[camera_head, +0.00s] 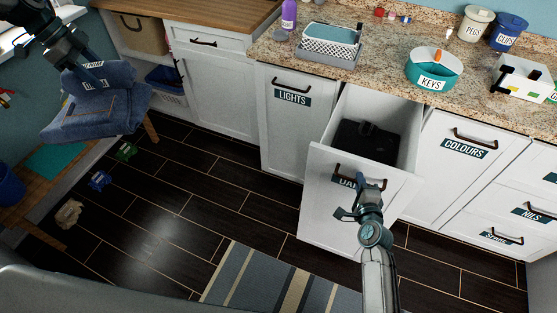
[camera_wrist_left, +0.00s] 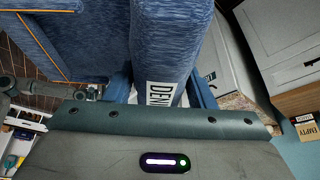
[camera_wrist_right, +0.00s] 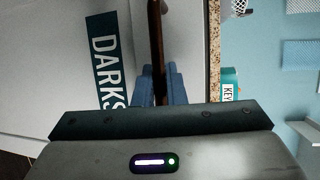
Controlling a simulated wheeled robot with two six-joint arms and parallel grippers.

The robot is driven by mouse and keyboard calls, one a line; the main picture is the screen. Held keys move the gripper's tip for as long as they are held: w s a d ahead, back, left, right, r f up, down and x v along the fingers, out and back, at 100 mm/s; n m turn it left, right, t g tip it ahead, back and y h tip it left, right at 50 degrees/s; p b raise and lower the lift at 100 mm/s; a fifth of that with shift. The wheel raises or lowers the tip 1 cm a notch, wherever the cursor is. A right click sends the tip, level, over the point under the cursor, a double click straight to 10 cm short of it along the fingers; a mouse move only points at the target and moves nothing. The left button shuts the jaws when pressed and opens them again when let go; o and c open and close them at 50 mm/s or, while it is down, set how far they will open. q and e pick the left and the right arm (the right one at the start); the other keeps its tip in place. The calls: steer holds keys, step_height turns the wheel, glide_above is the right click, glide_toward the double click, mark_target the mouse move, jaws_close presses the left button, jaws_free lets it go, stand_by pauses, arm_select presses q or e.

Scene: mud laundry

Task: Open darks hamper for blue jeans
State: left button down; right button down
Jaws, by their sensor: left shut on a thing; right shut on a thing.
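The blue jeans (camera_head: 98,112) are folded and hang from my left gripper (camera_head: 92,78) at the upper left of the head view. In the left wrist view the jeans (camera_wrist_left: 172,40) fill the space between the fingers, with a white "DENIM" tag. The darks hamper (camera_head: 352,205) is a white pull-out drawer, tilted open, with dark contents inside. My right gripper (camera_head: 362,190) is shut on its dark handle (camera_head: 343,180), partly covering the label. In the right wrist view the handle (camera_wrist_right: 156,50) stands between the fingers beside the "DARKS" label (camera_wrist_right: 105,60).
The lights hamper (camera_head: 290,125) is closed to the left, and the colours hamper (camera_head: 463,160) is closed to the right. A granite counter (camera_head: 385,80) above holds a keys bowl (camera_head: 434,72) and a basket (camera_head: 332,40). A striped rug (camera_head: 270,280) and small items lie on the dark floor.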

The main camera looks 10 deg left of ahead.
arm_select(q)
steer(key=shift+s+a, duration=0.1)
steer(key=shift+s, duration=0.3)
arm_select(e)
steer(key=shift+s+a, duration=0.15)
steer(key=shift+s, duration=0.4)
steer(key=shift+s+a, duration=0.15)
steer(key=shift+s, duration=0.35)
steer(key=c, duration=1.5)
jaws_free()
arm_select(q)
steer(key=shift+w, duration=0.1)
arm_select(e)
steer(key=shift+w, duration=0.1)
